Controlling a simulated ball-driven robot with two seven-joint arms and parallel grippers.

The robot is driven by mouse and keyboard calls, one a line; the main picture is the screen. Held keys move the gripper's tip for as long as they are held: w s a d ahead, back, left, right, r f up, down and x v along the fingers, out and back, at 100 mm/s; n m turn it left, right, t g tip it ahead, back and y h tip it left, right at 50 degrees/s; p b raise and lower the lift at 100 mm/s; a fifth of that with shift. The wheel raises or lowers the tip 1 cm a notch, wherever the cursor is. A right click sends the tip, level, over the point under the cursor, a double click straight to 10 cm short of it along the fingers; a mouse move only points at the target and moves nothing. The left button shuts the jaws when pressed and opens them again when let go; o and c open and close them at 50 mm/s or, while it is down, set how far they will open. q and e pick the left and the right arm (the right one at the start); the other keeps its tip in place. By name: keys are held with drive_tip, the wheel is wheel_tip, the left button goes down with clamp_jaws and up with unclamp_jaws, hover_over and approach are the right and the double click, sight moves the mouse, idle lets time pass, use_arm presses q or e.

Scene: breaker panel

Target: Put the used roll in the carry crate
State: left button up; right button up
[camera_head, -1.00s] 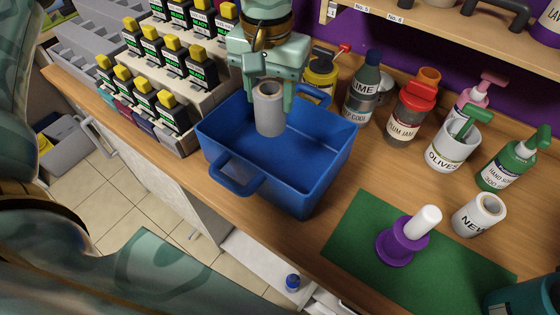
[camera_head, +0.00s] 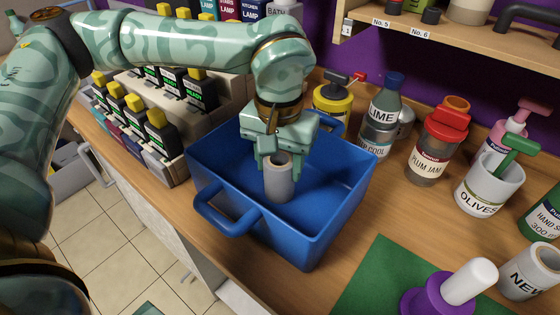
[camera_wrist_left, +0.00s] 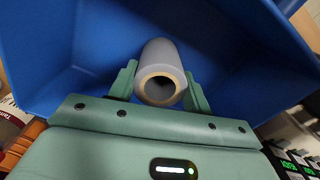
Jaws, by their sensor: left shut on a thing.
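The used roll (camera_head: 279,184) is a grey tube with a hollow core. The carry crate (camera_head: 340,215) is a blue open box with handles, standing on the wooden counter. My left gripper (camera_head: 278,170) is shut on the roll and holds it upright inside the crate's opening. In the left wrist view the roll (camera_wrist_left: 163,60) sits between the two fingers (camera_wrist_left: 160,88), with the blue crate wall (camera_wrist_left: 230,40) around it. I cannot tell whether the roll's lower end touches the crate floor. My right gripper does not show.
A purple holder with a white post (camera_head: 440,295) stands on a green mat (camera_head: 372,280). A roll marked NEW (camera_head: 530,272) is beside it. Several bottles and jars, such as the plum jam jar (camera_head: 435,145), line the back. Breaker blocks (camera_head: 160,130) stand left of the crate.

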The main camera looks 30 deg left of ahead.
use_arm(q)
drive_tip(key=o, duration=1.1)
drive_tip(key=shift+f, duration=0.15)
wheel_tip(320, 180, up, 12)
drive_tip(key=p, duration=0.4)
drive_tip(key=shift+r, duration=0.2)
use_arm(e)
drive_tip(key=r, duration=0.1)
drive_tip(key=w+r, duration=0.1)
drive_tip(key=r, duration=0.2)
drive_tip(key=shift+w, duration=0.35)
